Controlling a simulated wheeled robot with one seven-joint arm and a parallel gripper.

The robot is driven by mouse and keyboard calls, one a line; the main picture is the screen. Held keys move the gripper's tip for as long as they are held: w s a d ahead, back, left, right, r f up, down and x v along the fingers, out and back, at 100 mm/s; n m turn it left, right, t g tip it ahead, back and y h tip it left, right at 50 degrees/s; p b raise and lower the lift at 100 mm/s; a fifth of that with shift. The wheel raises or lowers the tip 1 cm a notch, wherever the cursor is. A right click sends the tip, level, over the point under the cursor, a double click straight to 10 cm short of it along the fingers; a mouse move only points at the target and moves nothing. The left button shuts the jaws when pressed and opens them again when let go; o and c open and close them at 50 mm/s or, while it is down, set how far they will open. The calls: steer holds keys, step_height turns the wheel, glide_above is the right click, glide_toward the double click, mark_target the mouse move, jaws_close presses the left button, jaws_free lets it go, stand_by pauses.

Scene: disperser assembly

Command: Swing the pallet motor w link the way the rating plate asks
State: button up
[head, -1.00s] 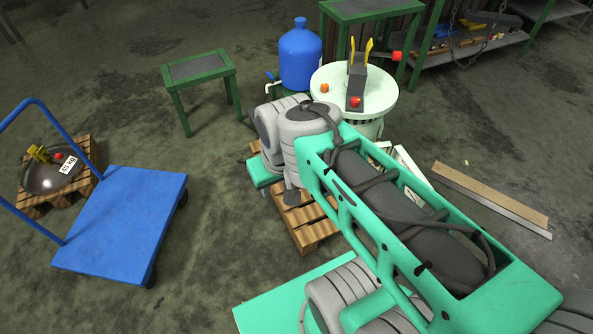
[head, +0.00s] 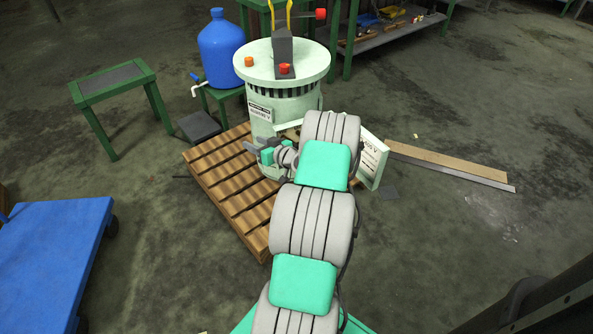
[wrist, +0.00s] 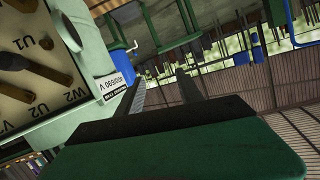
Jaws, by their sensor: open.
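The pallet motor (head: 285,95) is a pale green drum standing on a wooden pallet. Its white rating plate (head: 258,112) is on the side; it also shows upside down in the wrist view (wrist: 113,83), with figures and a V too small to read surely. The open terminal box (wrist: 50,60) fills the upper left of the wrist view, with U1, W2 and U2 marks. A brown-gold link (wrist: 38,68) lies between U1 and W2; I cannot tell which link is W. My gripper (head: 264,152) is open and empty beside the box; its two dark fingers show in the wrist view (wrist: 160,82).
A pale cover panel (head: 371,160) stands at the box's right. The pallet (head: 220,190) has free slats at left. A blue cart (head: 55,255), a green stool (head: 112,80) and a blue jug (head: 221,48) stand to the left. Planks (head: 450,165) lie on the floor at right.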

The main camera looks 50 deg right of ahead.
steer(key=s+d+f+m+h+b, duration=0.3)
steer(key=s+d+f+m+h, duration=0.3)
steer(key=s+d+f, duration=0.55)
steer(key=b+x, duration=0.1)
steer(key=x, duration=0.5)
steer(key=shift+d+r+n+t+h+b, duration=0.3)
steer(key=shift+d+r+n+h, duration=0.1)
steer(key=shift+r, duration=0.15)
steer(key=shift+w, duration=0.1)
steer(key=shift+c, duration=0.3)
jaws_close()
